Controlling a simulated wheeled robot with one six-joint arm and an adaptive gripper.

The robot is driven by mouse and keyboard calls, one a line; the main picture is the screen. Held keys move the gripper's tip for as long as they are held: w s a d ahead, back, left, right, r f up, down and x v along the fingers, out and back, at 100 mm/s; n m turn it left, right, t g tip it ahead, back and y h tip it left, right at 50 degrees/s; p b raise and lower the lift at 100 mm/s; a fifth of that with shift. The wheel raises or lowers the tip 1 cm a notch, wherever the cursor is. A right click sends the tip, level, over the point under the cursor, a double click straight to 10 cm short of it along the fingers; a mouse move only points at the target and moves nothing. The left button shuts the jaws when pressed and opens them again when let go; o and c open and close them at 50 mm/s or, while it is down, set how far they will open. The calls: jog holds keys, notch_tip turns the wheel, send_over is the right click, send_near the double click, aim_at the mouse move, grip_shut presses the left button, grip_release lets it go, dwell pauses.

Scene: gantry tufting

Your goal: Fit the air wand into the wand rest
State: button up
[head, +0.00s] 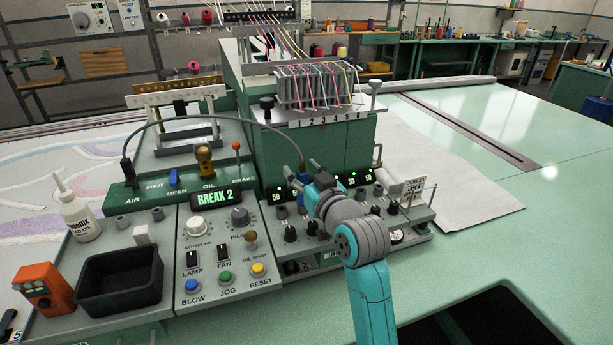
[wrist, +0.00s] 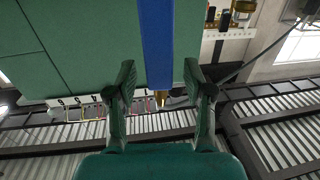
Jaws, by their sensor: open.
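The air wand is a blue bar with a brass tip (wrist: 160,98) in the wrist view. It runs down from the top edge and ends between my fingers. In the head view the wand's dark blue upper part (head: 302,171) shows at the end of a grey hose that arcs over from the AIR fitting. My gripper (wrist: 160,85) is open, with one finger on each side of the wand and gaps visible. In the head view my gripper (head: 309,174) is at the wand, in front of the green machine head, and hides its lower part. I cannot make out the wand rest for certain.
The control panel (head: 228,262) has knobs, switches and a BREAK 2 display. A black tray (head: 120,283), an oil bottle (head: 78,212) and an orange device (head: 42,287) stand at left. Knobs and numbered displays crowd around my gripper. The green table (head: 480,235) at right is mostly clear.

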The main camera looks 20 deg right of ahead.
aim_at(303, 161)
jog(key=c, duration=0.9)
grip_shut()
jog(key=shift+r, duration=1.05)
jog(key=shift+r, duration=0.3)
jog(key=shift+r, duration=0.35)
jog(key=shift+r, duration=0.2)
jog(key=shift+s, duration=0.1)
